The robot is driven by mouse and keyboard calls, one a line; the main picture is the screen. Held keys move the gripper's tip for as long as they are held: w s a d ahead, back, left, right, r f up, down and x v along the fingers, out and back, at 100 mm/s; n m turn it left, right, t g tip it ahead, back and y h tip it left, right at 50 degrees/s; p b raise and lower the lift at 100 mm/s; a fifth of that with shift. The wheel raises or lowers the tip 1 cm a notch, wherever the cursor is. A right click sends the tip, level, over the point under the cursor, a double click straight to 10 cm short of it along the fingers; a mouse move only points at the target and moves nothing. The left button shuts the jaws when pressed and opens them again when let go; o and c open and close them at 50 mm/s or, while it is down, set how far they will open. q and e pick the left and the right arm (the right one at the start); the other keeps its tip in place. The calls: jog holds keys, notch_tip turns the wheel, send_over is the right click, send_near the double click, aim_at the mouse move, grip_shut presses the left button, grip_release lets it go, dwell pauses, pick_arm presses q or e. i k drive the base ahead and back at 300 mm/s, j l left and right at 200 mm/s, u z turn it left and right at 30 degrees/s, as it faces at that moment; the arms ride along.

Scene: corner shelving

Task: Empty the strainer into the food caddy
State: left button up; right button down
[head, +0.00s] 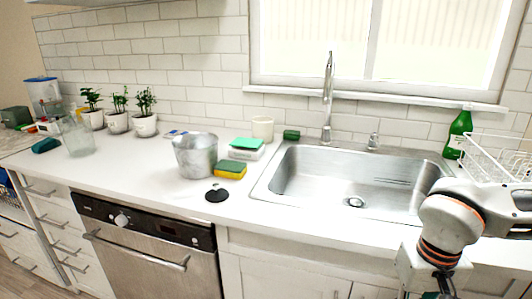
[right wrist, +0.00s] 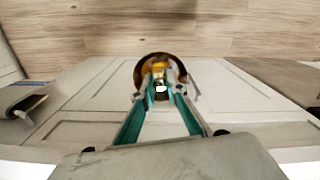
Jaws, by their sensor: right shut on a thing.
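My right gripper (right wrist: 160,88) has teal-lined fingers closing at the rim of a small round brownish strainer (right wrist: 139,72). Orange and pale bits show in the strainer. In the right wrist view both are in front of white cabinet doors, with the wood floor beyond. In the head view my right arm comes down at the lower right; the strainer is not visible there. A grey metal bucket, which looks like the food caddy (head: 195,157), stands upright and open-topped on the counter left of the sink. Its inside bottom is hidden. My left gripper is not in view.
The steel sink (head: 300,180) with its faucet (head: 328,100) lies between my right arm and the caddy. A black disc (head: 217,194), yellow sponge (head: 230,171) and white cup (head: 262,128) are near the caddy. A green bottle (head: 459,135) and wire rack (head: 490,160) stand right.

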aim_at(196, 153)
jog(key=i+j+z, duration=0.1)
jog(key=j, duration=0.4)
jog(key=i+j+z, duration=0.1)
jog(key=j, duration=0.45)
jog(key=i+j+z, duration=0.1)
jog(key=j, duration=0.4)
jog(key=i+j+z, duration=0.1)
jog(key=j, duration=0.45)
